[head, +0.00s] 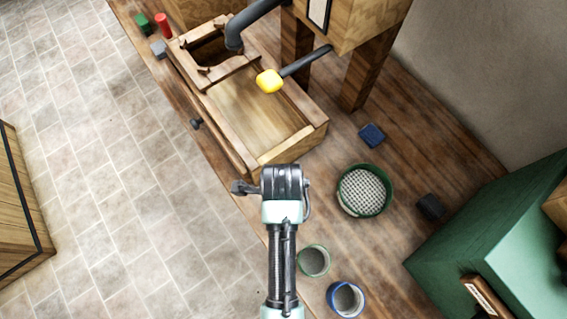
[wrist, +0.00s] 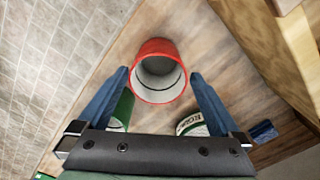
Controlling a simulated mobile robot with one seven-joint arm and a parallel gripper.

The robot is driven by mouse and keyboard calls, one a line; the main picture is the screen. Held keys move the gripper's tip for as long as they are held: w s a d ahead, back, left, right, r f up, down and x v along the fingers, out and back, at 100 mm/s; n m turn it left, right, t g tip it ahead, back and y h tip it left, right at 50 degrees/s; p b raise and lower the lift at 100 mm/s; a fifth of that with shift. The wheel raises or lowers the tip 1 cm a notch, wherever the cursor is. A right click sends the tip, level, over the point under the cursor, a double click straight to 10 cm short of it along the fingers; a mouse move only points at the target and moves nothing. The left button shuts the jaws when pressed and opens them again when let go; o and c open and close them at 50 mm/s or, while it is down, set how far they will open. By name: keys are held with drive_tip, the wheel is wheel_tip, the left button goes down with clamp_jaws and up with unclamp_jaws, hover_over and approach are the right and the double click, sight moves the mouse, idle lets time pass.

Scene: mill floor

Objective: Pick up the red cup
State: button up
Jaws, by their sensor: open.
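The red cup (wrist: 150,88) shows in the wrist view with its open mouth toward the camera. It is grey inside with a dark line. My gripper (wrist: 159,75) is open, its two blue fingers on either side of the cup's lower part in the picture. I see no clear contact and cannot tell how far below the fingertips the cup is. In the head view my gripper (head: 282,183) is over the bench, just below the wooden tray's near end; its fingers and the red cup are hidden there.
A green cup (head: 313,261) and a blue cup (head: 346,299) stand near the bench edge. A green-rimmed sieve (head: 365,212) is to the right. A wooden trough (head: 250,105) lies above. A blue block (head: 371,135) and a dark block (head: 431,207) lie farther right.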

wheel_tip(320, 180, down, 5)
drive_tip(key=shift+s+d+r, duration=0.15)
drive_tip(key=shift+r, duration=0.05)
drive_tip(key=shift+c, duration=0.2)
drive_tip(key=c, duration=1.3)
wheel_tip(320, 180, up, 9)
drive_tip(key=w+r+n, duration=0.3)
drive_tip(key=w+n, duration=0.4)
drive_tip(key=n, duration=1.4)
drive_tip(key=shift+w, duration=0.3)
